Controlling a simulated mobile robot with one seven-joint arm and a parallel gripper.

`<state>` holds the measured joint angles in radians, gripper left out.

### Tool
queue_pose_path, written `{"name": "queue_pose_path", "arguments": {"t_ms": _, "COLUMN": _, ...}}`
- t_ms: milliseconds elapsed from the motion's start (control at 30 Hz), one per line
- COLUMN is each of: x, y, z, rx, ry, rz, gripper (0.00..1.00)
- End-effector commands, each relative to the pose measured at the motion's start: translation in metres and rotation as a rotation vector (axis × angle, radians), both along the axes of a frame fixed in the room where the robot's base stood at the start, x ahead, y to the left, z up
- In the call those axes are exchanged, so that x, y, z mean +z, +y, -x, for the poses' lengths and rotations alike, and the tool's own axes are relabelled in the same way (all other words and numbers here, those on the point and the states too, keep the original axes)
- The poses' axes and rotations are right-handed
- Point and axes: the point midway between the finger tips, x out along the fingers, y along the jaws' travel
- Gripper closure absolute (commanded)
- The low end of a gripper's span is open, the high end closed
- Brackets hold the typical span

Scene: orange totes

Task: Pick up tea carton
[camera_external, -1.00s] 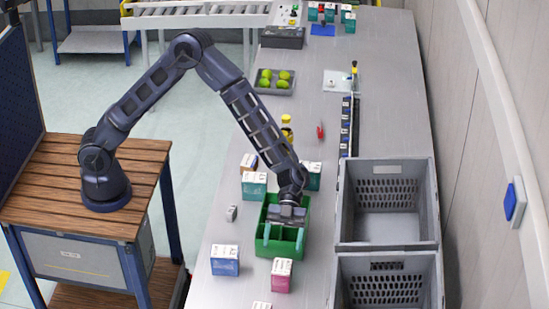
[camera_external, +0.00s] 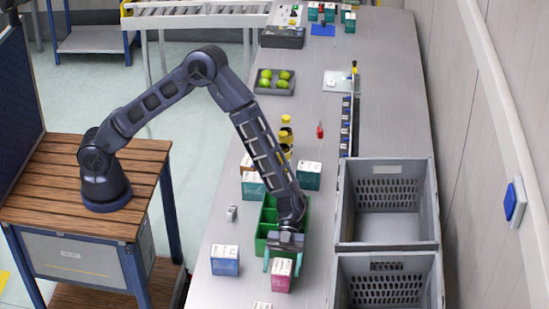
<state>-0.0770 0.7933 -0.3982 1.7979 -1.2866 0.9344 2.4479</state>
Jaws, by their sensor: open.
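Several small cartons with white tops stand on the grey bench; I cannot tell from their labels which is the tea carton. A pink carton (camera_external: 281,281) stands at the near edge of a green bin (camera_external: 265,222). My gripper (camera_external: 283,264) is open and points down, its two teal fingers on the left and right of the pink carton's top. I cannot tell how low the fingers reach. A blue carton (camera_external: 225,262) stands to the left. Teal cartons (camera_external: 308,178) stand behind the bin, one right and one left (camera_external: 252,187). My wrist hides part of the bin.
Two grey crates (camera_external: 386,247) stand along the right side, near the wall. Yellow-capped bottles (camera_external: 286,135) stand behind the teal cartons. A tray of green fruit (camera_external: 275,82) lies farther back. Another carton (camera_external: 262,305) is cut off by the bottom edge.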

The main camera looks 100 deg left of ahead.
Motion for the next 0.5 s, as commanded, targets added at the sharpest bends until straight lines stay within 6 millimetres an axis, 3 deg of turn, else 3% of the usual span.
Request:
{"name": "queue_pose_path", "arguments": {"t_ms": 267, "x": -0.0027, "y": -0.0042, "z": -0.0004, "rx": 0.002, "ry": 0.000, "rz": -0.001, "gripper": 0.25}}
{"name": "queue_pose_path", "arguments": {"t_ms": 500, "x": -0.0027, "y": -0.0041, "z": -0.0003, "rx": 0.002, "ry": 0.000, "rz": -0.001, "gripper": 0.68}}
